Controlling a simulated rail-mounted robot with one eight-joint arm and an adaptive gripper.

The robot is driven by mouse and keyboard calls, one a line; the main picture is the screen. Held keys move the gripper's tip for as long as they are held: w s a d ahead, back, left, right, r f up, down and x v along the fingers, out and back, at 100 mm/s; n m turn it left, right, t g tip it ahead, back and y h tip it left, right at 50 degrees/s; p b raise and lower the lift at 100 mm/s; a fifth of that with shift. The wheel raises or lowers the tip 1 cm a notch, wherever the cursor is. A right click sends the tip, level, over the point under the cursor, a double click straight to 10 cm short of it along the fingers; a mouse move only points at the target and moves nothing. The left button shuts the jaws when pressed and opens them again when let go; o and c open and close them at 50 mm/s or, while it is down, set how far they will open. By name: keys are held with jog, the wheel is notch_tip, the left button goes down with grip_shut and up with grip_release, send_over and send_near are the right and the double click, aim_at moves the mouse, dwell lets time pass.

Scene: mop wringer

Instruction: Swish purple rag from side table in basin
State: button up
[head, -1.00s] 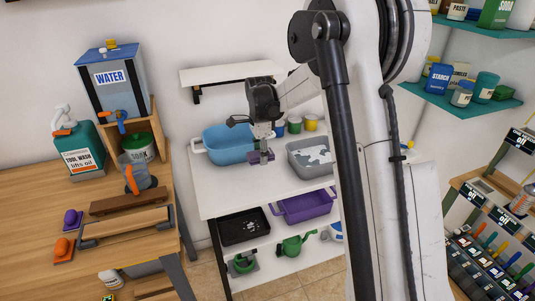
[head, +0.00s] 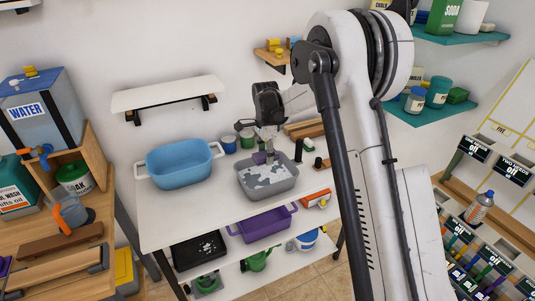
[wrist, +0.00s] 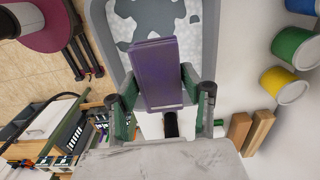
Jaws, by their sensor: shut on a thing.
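My gripper (head: 266,152) is shut on a folded purple rag (head: 259,158). In the head view the rag hangs at the back part of a grey basin (head: 268,189) with white and grey patches inside, on the upper top of a white table (head: 215,221). In the wrist view the rag (wrist: 160,75) is clamped between the green-sided fingers, and its far end overlaps the grey basin's interior. I cannot tell whether the rag touches the contents.
A blue tub (head: 181,165) stands left of the grey basin. Small cans (head: 229,144) stand behind it and dark upright items (head: 308,145) to its right. A purple bin (head: 265,223) and a black tray (head: 199,250) are on the lower shelf. A wall shelf (head: 168,93) is above.

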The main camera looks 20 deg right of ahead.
aim_at(266, 182)
jog(key=shift+f+b, duration=3.35)
jog(key=shift+f, duration=2.2)
